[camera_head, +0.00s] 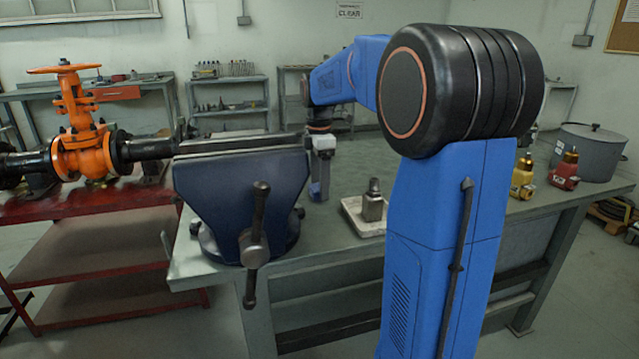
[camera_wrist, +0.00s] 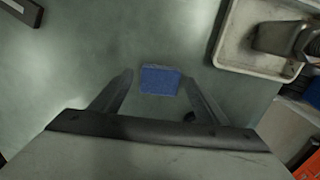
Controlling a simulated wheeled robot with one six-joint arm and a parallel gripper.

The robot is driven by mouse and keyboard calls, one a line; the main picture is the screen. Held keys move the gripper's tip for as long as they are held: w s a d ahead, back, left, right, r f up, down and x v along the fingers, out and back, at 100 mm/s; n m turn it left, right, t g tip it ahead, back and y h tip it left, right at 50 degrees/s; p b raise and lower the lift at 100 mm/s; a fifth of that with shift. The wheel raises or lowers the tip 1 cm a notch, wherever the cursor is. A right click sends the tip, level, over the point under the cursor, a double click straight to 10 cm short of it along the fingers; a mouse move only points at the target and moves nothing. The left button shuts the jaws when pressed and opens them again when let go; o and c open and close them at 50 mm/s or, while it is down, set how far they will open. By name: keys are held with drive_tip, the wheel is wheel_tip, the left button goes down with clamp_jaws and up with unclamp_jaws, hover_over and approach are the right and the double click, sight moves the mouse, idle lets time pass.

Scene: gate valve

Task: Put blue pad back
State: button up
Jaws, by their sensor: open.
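The blue pad (camera_wrist: 160,80) is a small blue block on the grey-green bench top. In the wrist view it lies between and just past the tips of my two fingers. A blue patch at the foot of my gripper in the head view (camera_head: 315,190) appears to be the same pad. My gripper (camera_wrist: 158,88) is open and points down at the bench, with a finger on each side of the pad. I cannot tell whether either finger touches it. In the head view my gripper (camera_head: 321,165) hangs just right of the vise.
A big dark blue vise (camera_head: 240,200) stands left of my gripper. A pale tray (camera_head: 352,213) with a metal part (camera_head: 373,203) lies to the right; its rim also shows in the wrist view (camera_wrist: 222,55). An orange gate valve (camera_head: 82,140) stands far left. Bare bench surrounds the pad.

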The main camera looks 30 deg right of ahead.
wheel_tip(320, 180, up, 12)
idle(0.5)
drive_tip(key=shift+f, duration=0.1)
